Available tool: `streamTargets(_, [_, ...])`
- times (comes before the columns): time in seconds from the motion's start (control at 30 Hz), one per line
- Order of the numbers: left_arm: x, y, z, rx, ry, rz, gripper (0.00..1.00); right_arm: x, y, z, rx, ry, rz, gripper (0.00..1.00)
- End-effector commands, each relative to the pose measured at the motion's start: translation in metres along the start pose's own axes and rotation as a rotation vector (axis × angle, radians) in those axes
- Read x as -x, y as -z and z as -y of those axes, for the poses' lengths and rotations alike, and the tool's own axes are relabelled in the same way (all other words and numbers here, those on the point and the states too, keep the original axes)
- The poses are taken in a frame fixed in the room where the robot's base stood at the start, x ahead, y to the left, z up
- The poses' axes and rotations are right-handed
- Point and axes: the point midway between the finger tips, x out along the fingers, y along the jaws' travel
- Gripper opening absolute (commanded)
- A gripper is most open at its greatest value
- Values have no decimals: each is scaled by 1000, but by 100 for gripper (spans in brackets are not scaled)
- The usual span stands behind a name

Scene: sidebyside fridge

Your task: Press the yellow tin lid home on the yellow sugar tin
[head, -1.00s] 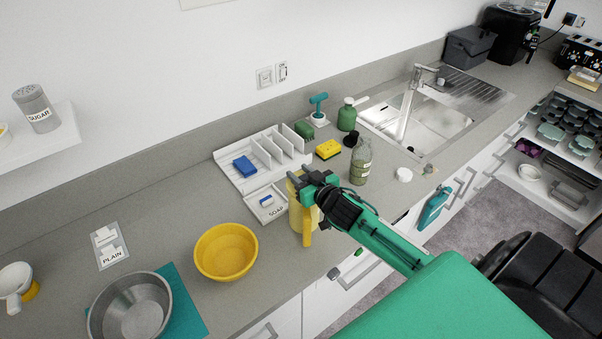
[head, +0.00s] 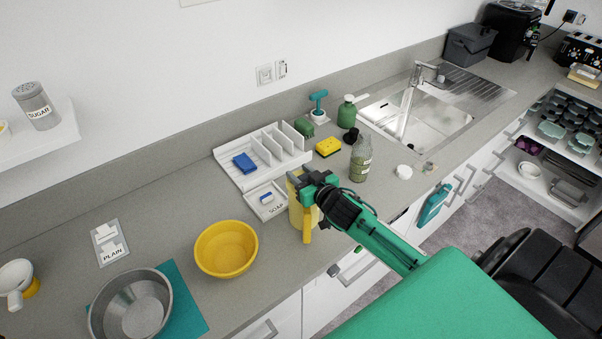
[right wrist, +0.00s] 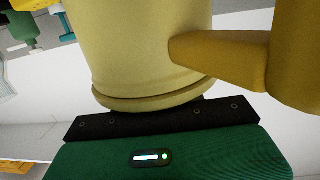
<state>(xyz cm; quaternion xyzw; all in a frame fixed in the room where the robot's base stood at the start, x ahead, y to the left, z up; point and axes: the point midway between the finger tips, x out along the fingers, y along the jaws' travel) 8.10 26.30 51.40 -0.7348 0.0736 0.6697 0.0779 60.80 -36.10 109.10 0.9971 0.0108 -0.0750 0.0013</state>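The yellow sugar tin (head: 296,215) stands upright at the counter's front edge, its handle toward me. It also fills the upper right wrist view (right wrist: 150,45), with its handle at the right. A yellow rim (right wrist: 155,97) lies close to my gripper's dark bar; I cannot tell if this rim is the lid or how it sits. My right gripper (head: 293,178) is over the tin's top in the head view, its two dark fingers apart. The gripper hides most of the tin's top. My left gripper is not in view.
A yellow bowl (head: 226,249) stands left of the tin, and a soap tray (head: 278,209) lies just behind it. A glass bottle (head: 361,160) stands to the right, near my arm. The white rack (head: 233,172) is farther back.

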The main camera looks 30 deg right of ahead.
Motion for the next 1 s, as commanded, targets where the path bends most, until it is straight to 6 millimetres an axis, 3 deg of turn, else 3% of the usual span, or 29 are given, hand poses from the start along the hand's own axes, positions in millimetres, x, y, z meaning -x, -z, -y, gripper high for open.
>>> streamTargets(0.03, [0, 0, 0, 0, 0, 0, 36, 0, -2, 0, -1, 0, 2, 50])
streamTargets(0.1, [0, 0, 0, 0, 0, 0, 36, 0, -1, 0, 0, 0, 2, 61])
streamTargets(0.53, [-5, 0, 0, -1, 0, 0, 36, 9, -3, 0, -1, 0, 2, 61])
streamTargets(1.0, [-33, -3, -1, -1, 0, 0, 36, 84, -5, 0, 0, 1, 3, 61])
